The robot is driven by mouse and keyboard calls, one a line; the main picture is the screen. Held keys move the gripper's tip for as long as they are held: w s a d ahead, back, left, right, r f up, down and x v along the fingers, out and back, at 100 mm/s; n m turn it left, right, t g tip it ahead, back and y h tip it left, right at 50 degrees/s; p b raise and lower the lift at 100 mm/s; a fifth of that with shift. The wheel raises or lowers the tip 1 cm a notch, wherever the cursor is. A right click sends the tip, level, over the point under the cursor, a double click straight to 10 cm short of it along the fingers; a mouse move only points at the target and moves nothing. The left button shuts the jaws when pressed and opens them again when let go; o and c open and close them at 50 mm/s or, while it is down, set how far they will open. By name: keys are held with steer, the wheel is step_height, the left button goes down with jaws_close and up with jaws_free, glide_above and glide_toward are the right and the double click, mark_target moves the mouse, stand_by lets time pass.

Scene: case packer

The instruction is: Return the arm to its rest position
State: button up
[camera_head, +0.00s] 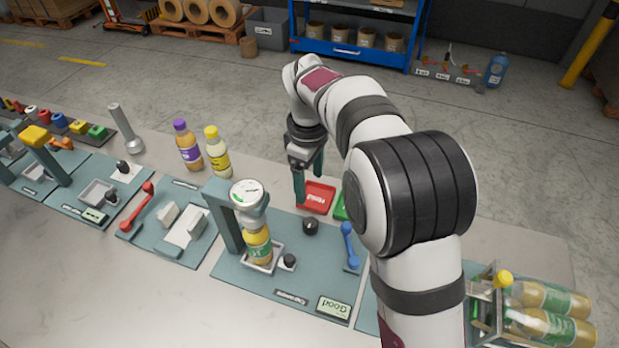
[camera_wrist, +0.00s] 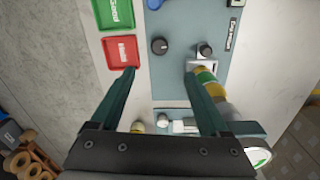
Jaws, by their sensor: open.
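My white and black arm reaches over the bench in the head view. My gripper (camera_head: 309,182) points down above the back edge of the bench, near the red tray (camera_head: 318,197). In the wrist view my gripper (camera_wrist: 160,82) has its two green fingers spread apart with nothing between them. The red tray (camera_wrist: 121,52) lies just beyond the left fingertip and looks empty apart from its printed label. A capped bottle (camera_head: 257,245) with a green and yellow label stands under the capping station's head (camera_head: 247,195), apart from my gripper.
A green tray (camera_wrist: 113,14) lies beside the red one, partly hidden by my arm in the head view. Purple-capped (camera_head: 188,146) and yellow-capped (camera_head: 217,152) bottles stand left of my gripper. A blue lever (camera_head: 349,246) and black knob (camera_head: 310,226) stand nearby. Bottles (camera_head: 545,298) lie at right.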

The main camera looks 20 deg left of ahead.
steer(key=shift+d, duration=0.1)
steer(key=s+d+r+m+y, duration=0.1)
steer(key=s+d+r+m, duration=0.3)
steer(key=s+d+m, duration=0.4)
steer(key=s+d+r+m, duration=0.3)
steer(key=s+d+m, duration=0.3)
steer(key=d, duration=0.4)
steer(key=s+d+f+m, duration=0.1)
steer(key=s+d+m, duration=0.1)
steer(key=s+m, duration=0.2)
steer(key=s+d+f+m, duration=0.2)
steer(key=s+m, duration=0.2)
steer(key=s, duration=0.5)
steer(key=shift+f+g+y, duration=0.2)
steer(key=shift+g+y, duration=0.1)
steer(key=shift+y, duration=0.1)
